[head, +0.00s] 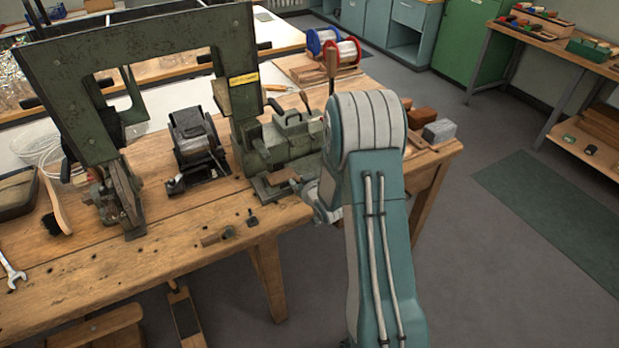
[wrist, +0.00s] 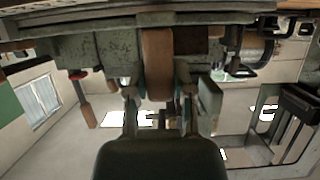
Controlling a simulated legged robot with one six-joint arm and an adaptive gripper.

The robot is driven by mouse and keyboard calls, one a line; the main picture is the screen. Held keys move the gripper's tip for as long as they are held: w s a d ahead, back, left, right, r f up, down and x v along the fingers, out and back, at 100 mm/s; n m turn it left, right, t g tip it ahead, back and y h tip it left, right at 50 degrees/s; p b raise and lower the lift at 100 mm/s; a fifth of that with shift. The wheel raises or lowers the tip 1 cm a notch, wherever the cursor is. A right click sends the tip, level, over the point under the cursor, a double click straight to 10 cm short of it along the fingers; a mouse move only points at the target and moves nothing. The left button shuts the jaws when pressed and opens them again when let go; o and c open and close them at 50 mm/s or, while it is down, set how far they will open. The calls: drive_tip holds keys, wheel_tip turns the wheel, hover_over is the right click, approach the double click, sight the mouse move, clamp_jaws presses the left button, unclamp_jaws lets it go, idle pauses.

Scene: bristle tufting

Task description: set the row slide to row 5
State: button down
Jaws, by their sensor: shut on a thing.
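The green tufting machine (head: 285,140) stands on the wooden bench, with a low brown piece (head: 282,178) at its front base. My gripper (head: 312,190) is at the machine's front right, partly hidden behind my own arm. In the wrist view, which looks upside down, my gripper (wrist: 158,103) is shut on a brown wooden piece (wrist: 157,62) that sits against the green machine body. This seems to be the row slide's grip, but I cannot tell for sure. No row marks or numbers are readable, so the slide's row cannot be told.
A tall green frame (head: 135,50) rises over the bench at the left. A black device (head: 195,140) stands left of the machine. A wooden-handled lever (head: 331,65) stands upright behind it. A grey block (head: 439,131) lies at the bench's right end. Small parts lie near the front edge.

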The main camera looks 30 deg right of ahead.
drive_tip(key=a, duration=0.8)
drive_tip(key=shift+s+a, duration=0.15)
drive_tip(key=shift+a, duration=0.15)
drive_tip(key=shift+d, duration=0.1)
drive_tip(key=c, duration=0.6)
unclamp_jaws()
drive_tip(key=shift+o, duration=0.6)
drive_tip(key=shift+a, duration=0.3)
drive_tip(key=shift+s+d+r, duration=0.15)
drive_tip(key=shift+s+d, duration=0.05)
drive_tip(key=shift+s, duration=0.15)
drive_tip(key=v, duration=1.1)
